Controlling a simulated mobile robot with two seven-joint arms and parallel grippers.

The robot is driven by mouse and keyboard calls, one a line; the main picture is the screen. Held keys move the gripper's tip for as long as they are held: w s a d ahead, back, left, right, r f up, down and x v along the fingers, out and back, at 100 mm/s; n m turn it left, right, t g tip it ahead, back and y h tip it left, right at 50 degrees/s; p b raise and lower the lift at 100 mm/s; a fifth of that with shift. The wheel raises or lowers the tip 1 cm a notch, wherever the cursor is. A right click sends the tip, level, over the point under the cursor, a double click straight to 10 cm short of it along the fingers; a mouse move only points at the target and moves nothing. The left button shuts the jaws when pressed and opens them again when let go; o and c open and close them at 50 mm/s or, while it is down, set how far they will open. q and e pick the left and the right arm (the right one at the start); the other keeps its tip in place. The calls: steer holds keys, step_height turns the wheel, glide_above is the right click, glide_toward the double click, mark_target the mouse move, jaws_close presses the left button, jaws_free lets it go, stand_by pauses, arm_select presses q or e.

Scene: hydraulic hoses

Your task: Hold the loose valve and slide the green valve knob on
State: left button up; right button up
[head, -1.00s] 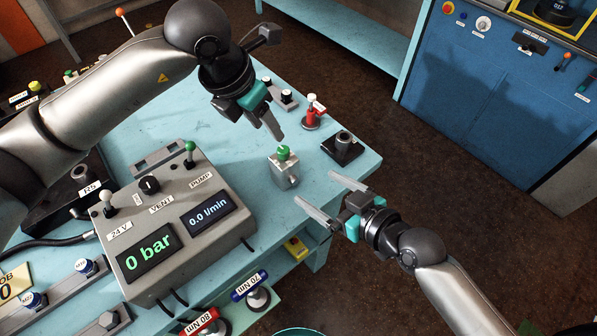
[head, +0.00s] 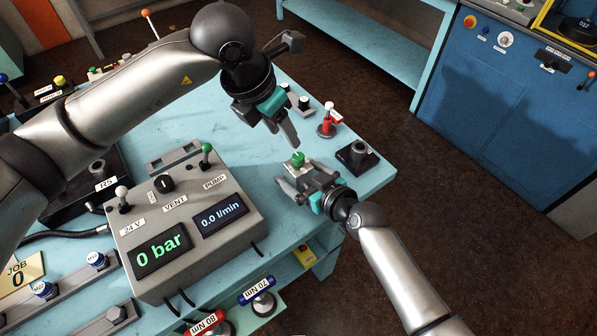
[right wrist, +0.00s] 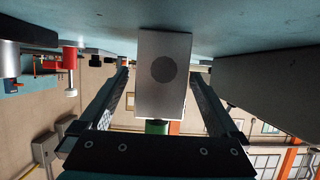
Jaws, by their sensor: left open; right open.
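The loose valve (head: 294,169) is a small grey block standing on the light blue table. The green valve knob (head: 298,158) shows at its top; I cannot tell how firmly it is seated. My right gripper (head: 297,182) is open low at the table, its fingers on either side of the block and hiding its lower part in the head view. In the right wrist view the valve's grey face (right wrist: 163,70) stands between the open fingers, with gaps at both sides, and the green knob (right wrist: 157,127) is partly hidden. My left gripper (head: 285,134) is open and empty, just above and behind the knob.
A grey control console (head: 185,225) with gauges and levers stands left of the valve. A black socket block (head: 357,156) stands to the right, near the table edge. A red fitting (head: 326,127) and black-capped fittings (head: 303,103) stand behind.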

stand_by(0.3)
jaws_close()
stand_by(0.6)
arm_select(q)
steer(key=shift+o, duration=0.4)
